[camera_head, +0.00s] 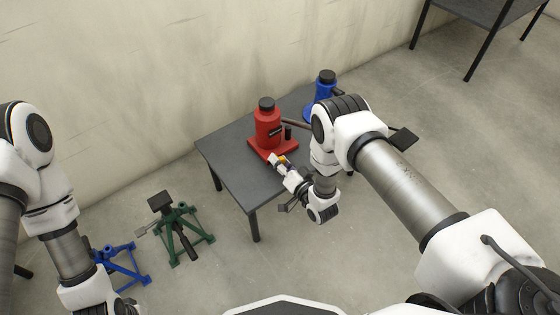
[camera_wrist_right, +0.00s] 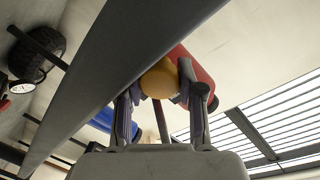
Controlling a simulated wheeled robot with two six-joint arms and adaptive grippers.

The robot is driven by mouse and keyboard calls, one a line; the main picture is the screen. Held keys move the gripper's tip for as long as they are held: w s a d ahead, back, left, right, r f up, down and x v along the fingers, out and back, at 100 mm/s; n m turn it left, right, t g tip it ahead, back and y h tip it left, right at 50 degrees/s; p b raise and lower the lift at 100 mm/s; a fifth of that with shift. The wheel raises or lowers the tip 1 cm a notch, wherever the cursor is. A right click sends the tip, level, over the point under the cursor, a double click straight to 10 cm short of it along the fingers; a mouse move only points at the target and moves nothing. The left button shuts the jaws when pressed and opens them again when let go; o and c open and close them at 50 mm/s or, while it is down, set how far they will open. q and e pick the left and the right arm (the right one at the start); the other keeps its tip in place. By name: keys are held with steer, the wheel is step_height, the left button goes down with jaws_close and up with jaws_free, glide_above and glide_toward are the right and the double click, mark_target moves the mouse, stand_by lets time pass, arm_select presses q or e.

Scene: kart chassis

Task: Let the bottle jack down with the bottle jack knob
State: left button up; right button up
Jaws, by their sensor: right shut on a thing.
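A red bottle jack (camera_head: 267,125) with a black cap stands upright on the near part of a small grey table. Its knob (camera_head: 282,159) is yellow-orange and sits low at the front of the jack's base. My right gripper (camera_head: 278,161) is at this knob, low beside the red base. In the right wrist view the knob (camera_wrist_right: 160,78) shows between the two fingers of my right gripper (camera_wrist_right: 160,92), which are shut on it. The red jack (camera_wrist_right: 197,77) is partly hidden behind the fingers there. My left arm is at the left edge, but its gripper is not visible.
The grey table (camera_head: 225,155) stands near the wall. A blue bottle jack (camera_head: 325,87) stands behind the red one, partly hidden by my right arm. A green stand (camera_head: 180,232) and a blue stand (camera_head: 125,265) are on the floor at left. Another table (camera_head: 495,15) is at top right.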

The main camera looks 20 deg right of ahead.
steer(key=o, duration=1.1)
steer(key=shift+o, duration=0.2)
steer(key=shift+s, duration=0.1)
steer(key=shift+s+d, duration=0.15)
steer(key=shift+s, duration=0.15)
steer(key=v, duration=0.7)
steer(key=shift+r, duration=0.15)
